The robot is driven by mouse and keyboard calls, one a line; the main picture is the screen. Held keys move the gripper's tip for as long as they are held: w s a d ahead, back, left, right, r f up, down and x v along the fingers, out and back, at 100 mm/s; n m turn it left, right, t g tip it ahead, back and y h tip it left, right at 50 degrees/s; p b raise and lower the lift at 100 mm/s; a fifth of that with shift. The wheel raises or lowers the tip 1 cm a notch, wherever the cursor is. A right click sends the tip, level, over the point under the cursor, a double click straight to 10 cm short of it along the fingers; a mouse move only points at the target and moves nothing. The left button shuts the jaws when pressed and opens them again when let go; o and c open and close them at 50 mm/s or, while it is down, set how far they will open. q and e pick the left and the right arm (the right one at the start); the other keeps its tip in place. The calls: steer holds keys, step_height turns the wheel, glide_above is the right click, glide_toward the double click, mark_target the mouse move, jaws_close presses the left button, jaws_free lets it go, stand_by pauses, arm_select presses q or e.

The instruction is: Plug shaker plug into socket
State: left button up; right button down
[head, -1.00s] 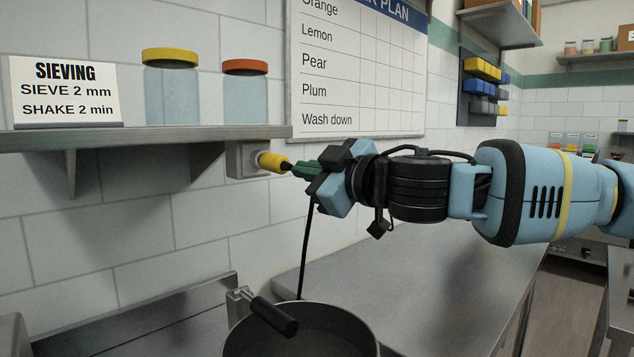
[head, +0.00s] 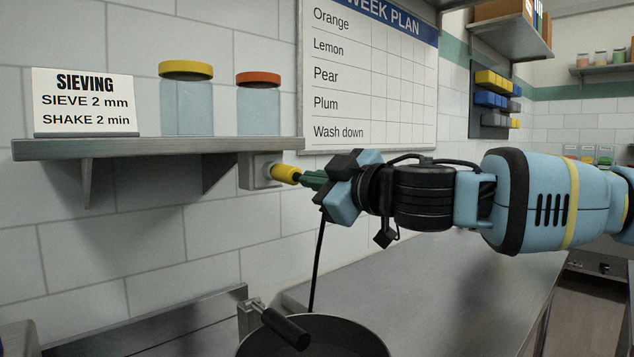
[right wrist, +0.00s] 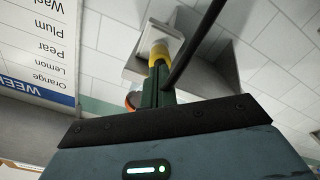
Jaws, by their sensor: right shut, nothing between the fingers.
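The yellow shaker plug (head: 285,174) sits at the front of the grey wall socket (head: 254,171), under the end of the shelf. It also shows against the socket in the right wrist view (right wrist: 158,53). I cannot tell how deep it sits. A black cable (head: 319,255) hangs down from beside my fingertips. My right gripper (head: 308,179) has green fingers, shut with nothing between them, pointing at the plug's rear end. Whether the fingertips touch the plug is unclear. My left gripper is not in view.
A metal shelf (head: 150,147) above the socket holds a sieving sign (head: 85,103) and two lidded jars. A round metal pan (head: 340,330) with a black-handled clamp (head: 285,328) stands below. The steel counter (head: 440,285) to its right is clear.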

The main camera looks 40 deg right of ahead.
steer(key=shift+r, duration=0.1)
steer(key=shift+s+d+p, duration=0.1)
steer(key=shift+s+p, duration=0.55)
steer(key=shift+s, duration=0.6)
steer(key=s+p, duration=0.1)
steer(key=s, duration=0.6)
steer(key=shift+s+d+p, duration=0.3)
steer(key=shift+s+p, duration=0.1)
